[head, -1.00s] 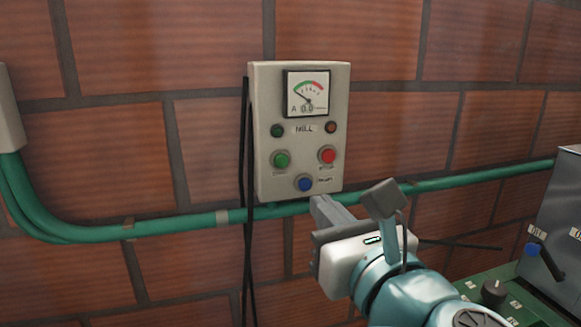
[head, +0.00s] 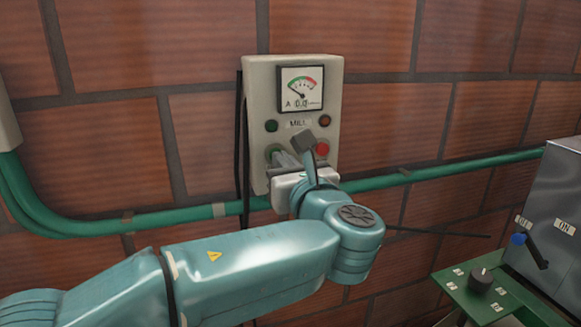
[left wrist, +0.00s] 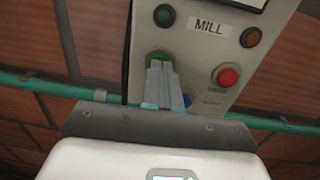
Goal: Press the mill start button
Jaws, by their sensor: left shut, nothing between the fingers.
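The grey MILL control box (head: 257,95) hangs on the brick wall. Its green button (head: 273,149), at the lower left of the panel, is partly hidden by my left gripper (head: 282,157). In the left wrist view the shut fingertips (left wrist: 157,63) lie over the lower part of the green button (left wrist: 159,54). I cannot tell whether they touch it. The red button (head: 322,148) is to the right, and it also shows in the left wrist view (left wrist: 227,76). The blue button (left wrist: 208,100) is partly visible below. My right gripper is not in view.
The panel has a dial (head: 301,89) reading about zero, a dark green lamp (head: 271,126) and a dark red lamp (head: 325,120). A green conduit (head: 420,174) runs below the box.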

